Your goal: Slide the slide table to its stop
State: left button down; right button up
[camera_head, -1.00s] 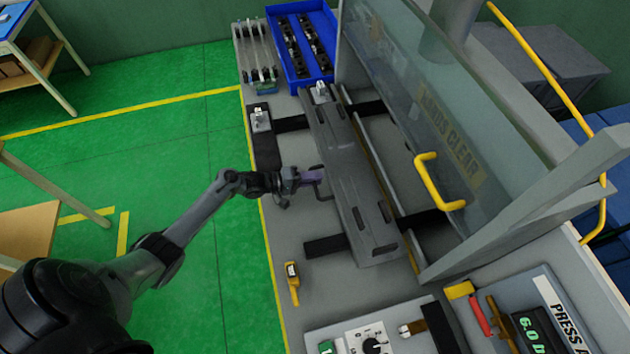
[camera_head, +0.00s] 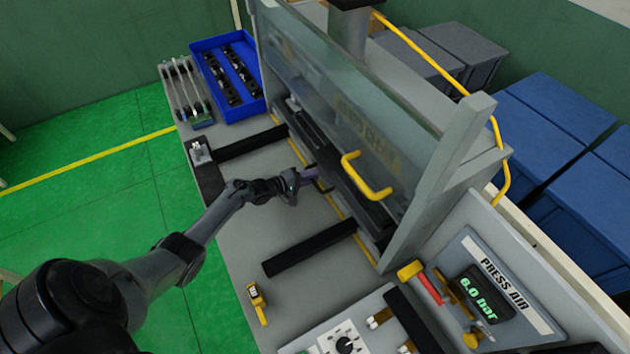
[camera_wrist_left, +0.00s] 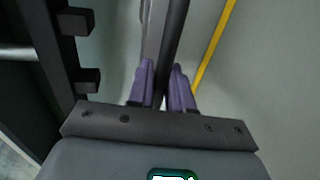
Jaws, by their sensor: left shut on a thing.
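The slide table (camera_head: 322,150) is a long dark grey plate. It lies at the back of its two black rails, beneath and behind the clear guard (camera_head: 330,100), which hides part of it. My left gripper (camera_head: 308,173), with purple fingers, is at the table's near long side, shut on the table's handle. In the left wrist view, the fingers (camera_wrist_left: 162,90) stand on either side of the dark handle bar (camera_wrist_left: 173,40). Whether the table touches a stop cannot be seen. My right gripper is not in view.
The near rail (camera_head: 310,248) and far rail (camera_head: 250,143) are bare in front of the table. A yellow guard handle (camera_head: 366,180) is close to the right of my gripper. A blue bin (camera_head: 228,75), a yellow hand-held device (camera_head: 257,302) and a control panel (camera_head: 345,340) stand around.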

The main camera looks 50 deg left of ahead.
pick_arm(q)
jog(key=shift+f, duration=0.15)
jog(key=c, duration=1.4)
grip_release()
jog(key=shift+o, duration=1.1)
jog(key=shift+w, duration=0.35)
jog(key=shift+s, duration=0.15)
jog(key=shift+s+r, duration=0.2)
jog(key=shift+s, duration=0.05)
jog(key=p+v, duration=0.1)
jog(key=v, duration=0.7)
jog(key=shift+s+p, duration=0.35)
jog(key=shift+p, duration=0.05)
jog(key=shift+v, duration=0.75)
